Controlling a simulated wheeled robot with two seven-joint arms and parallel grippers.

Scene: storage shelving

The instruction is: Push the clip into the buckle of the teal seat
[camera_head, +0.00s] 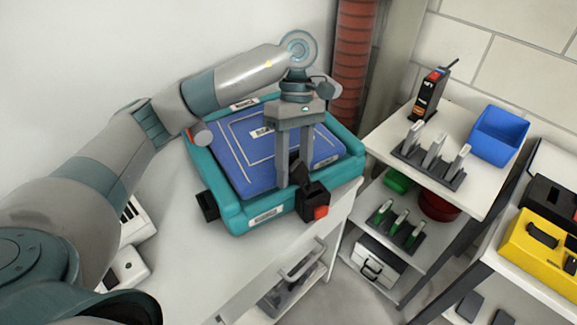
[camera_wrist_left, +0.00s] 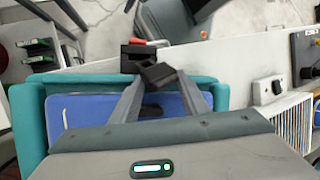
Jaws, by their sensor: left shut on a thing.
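The teal seat (camera_head: 236,216) with a blue padded middle (camera_head: 240,180) lies on a white counter; its teal rim also shows in the left wrist view (camera_wrist_left: 32,128). The black buckle (camera_head: 314,199) with a red button is at the seat's front right edge, and in the left wrist view the buckle (camera_wrist_left: 137,56) is just beyond the fingertips. My left gripper (camera_head: 295,174) points down, shut on the black clip (camera_head: 299,169). The clip (camera_wrist_left: 158,74) is tilted and close beside the buckle; I cannot tell whether they touch. My right gripper is not in view.
A black block (camera_head: 207,206) sits on the seat's left side. To the right, a white shelf (camera_head: 470,198) holds a blue bin (camera_head: 499,134), a rack of grey clips (camera_head: 429,166) and a black-and-orange device (camera_head: 428,95). A yellow case (camera_head: 545,245) stands at far right.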

